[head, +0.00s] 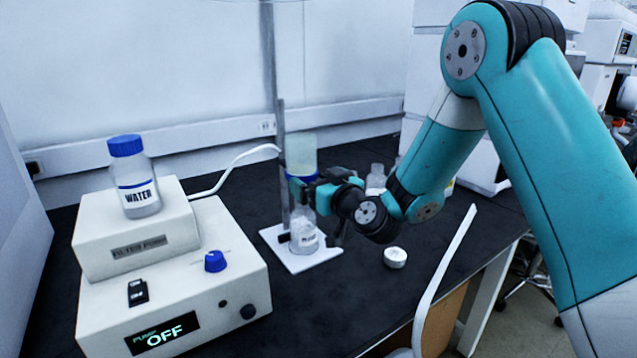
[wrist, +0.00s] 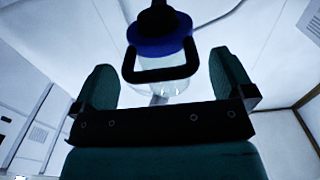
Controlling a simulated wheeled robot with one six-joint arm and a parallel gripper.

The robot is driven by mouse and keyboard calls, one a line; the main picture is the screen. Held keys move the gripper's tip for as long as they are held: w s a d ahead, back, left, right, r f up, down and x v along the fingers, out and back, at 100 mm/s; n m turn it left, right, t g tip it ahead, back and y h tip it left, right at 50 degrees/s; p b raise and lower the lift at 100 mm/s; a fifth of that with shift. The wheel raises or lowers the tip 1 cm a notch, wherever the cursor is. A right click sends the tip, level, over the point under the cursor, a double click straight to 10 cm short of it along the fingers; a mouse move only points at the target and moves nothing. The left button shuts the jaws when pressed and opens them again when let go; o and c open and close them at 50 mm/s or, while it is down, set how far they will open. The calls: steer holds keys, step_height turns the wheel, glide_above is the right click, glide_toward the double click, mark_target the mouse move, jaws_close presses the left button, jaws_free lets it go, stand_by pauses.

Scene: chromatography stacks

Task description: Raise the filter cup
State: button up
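The filter cup (head: 301,150) is a pale translucent cylinder with a blue ring at its base. It stands upright on the metal stand, above a clear labelled flask (head: 304,236). My gripper (head: 309,188) is at the height of the blue ring, on its right side, and partly hides the ring. In the wrist view, the filter cup (wrist: 163,80) shows its blue ring, clear wall and a black loop handle. The handle lies between the two spread fingers of my gripper (wrist: 163,66), with gaps on both sides. The gripper is open; I see no contact with the handle.
The stand's white base (head: 315,259) sits on the black bench. A filter pump (head: 215,282) reading OFF stands left, with a blue-capped water bottle (head: 138,190) on it. A white lid (head: 395,258) and small bottles (head: 376,180) are nearby right.

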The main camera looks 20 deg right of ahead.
steer(key=shift+f, duration=0.1)
steer(key=b+v, duration=1.7)
steer(key=b, duration=0.2)
steer(key=shift+s, duration=0.2)
steer(key=shift+d, duration=0.1)
